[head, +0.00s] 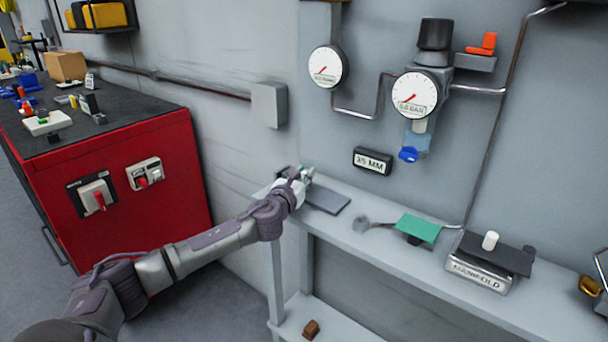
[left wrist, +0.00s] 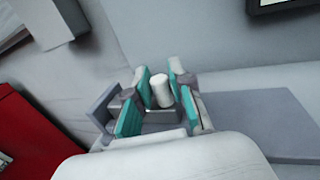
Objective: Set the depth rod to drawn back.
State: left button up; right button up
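My left gripper (head: 304,174) is at the left end of the wall shelf, beside a small grey fixture that it partly hides. In the left wrist view its teal-padded fingers (left wrist: 160,98) stand apart on either side of a short white upright peg (left wrist: 162,92). A gap shows between the pads and the peg, so the gripper looks open. The peg rises from a grey block (left wrist: 162,116); I cannot tell for sure that it is the depth rod's handle. A black display (head: 372,161) on the wall above reads 35 MM. My right gripper is not in view.
The shelf (head: 370,239) carries a flat grey plate (head: 327,199), a green plate (head: 418,229) and a manifold block (head: 480,272) with a white peg. Gauges (head: 325,67) and pipes are on the wall above. A red cabinet (head: 170,180) stands at left.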

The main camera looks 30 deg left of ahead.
aim_at(319, 195)
pick_arm(q)
grip_shut()
jog(key=d+p, duration=0.1)
jog(key=d, duration=0.1)
jog(key=d+p, duration=0.1)
jog(key=d, duration=0.1)
jog(key=shift+s+d+r, duration=0.1)
jog(key=shift+s+d, duration=0.1)
jog(key=shift+d, duration=0.25)
jog(key=shift+f, duration=0.2)
jog(key=shift+o, duration=0.9)
grip_release()
jog(key=o, duration=0.4)
jog(key=shift+d+r, duration=0.1)
